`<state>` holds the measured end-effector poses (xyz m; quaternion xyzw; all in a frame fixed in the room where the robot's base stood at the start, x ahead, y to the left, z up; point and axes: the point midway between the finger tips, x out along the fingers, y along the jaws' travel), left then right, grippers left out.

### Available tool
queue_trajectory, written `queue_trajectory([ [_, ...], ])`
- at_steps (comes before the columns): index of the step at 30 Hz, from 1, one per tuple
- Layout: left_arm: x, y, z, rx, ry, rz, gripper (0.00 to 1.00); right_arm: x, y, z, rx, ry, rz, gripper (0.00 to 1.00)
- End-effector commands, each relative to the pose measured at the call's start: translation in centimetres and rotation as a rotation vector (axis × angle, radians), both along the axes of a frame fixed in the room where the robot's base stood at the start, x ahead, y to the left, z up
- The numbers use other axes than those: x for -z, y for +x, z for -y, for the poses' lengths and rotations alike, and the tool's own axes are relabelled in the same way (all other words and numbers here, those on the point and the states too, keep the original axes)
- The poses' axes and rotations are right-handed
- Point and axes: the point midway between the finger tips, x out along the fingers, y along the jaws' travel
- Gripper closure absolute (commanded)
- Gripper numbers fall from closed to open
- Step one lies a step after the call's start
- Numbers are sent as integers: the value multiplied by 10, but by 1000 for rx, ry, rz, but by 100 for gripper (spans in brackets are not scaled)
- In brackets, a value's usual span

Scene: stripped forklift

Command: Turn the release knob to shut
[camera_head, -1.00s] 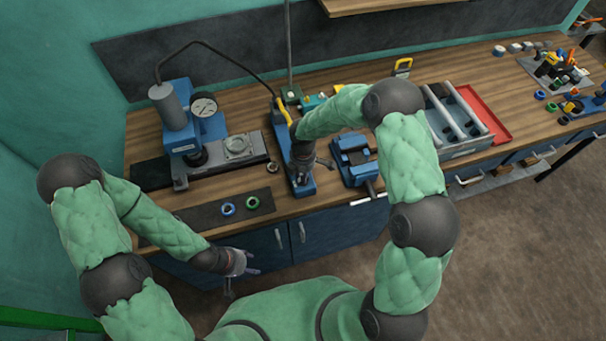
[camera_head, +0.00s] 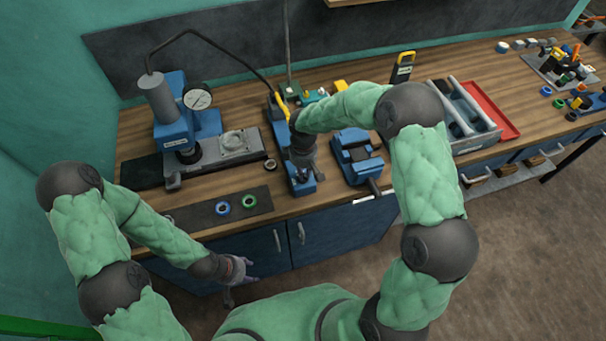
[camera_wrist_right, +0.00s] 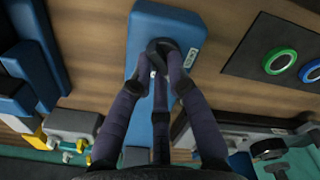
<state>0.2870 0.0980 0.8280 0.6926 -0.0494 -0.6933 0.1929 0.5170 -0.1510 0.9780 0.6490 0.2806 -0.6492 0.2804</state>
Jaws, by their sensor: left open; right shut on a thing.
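The release knob (camera_wrist_right: 158,45) is a dark round knob on the end of the blue hand pump (camera_wrist_right: 181,24). In the right wrist view, my right gripper (camera_wrist_right: 160,62) has its dark fingers closed around the knob; the fingertips partly cover it. In the head view, the right gripper (camera_head: 302,165) is over the near end of the blue pump body (camera_head: 304,187), and the knob is hidden there. A label lies beside the knob on the pump. My left gripper (camera_head: 238,278) is open and empty, in front of the bench cabinets and below the bench top.
A blue press with a gauge (camera_head: 197,98) stands to the left of the pump, joined by a black hose. A blue vise (camera_head: 357,157) is close on the right. A blue ring (camera_head: 222,208) and a green ring (camera_head: 249,201) lie on a dark mat at the front edge.

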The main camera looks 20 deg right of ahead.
Motion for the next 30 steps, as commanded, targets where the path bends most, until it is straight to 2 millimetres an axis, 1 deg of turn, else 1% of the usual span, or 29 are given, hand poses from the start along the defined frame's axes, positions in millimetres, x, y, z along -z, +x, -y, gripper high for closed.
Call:
queue_trajectory([
  [1, 7, 0, 0, 0, 0, 0, 48, 2, 1, 0, 43, -1, 4, 100],
  [3, 11, 0, 0, 0, 0, 0, 48, 2, 1, 0, 109, 0, 3, 100],
  [15, 32, 0, 0, 0, 0, 0, 48, 1, -1, 1, 452, 1, 3, 100],
  [21, 38, 0, 0, 0, 0, 0, 48, 0, -1, 1, 569, 1, 2, 100],
  [30, 42, 0, 0, 0, 0, 0, 48, -1, -1, 1, 654, 1, 3, 100],
])
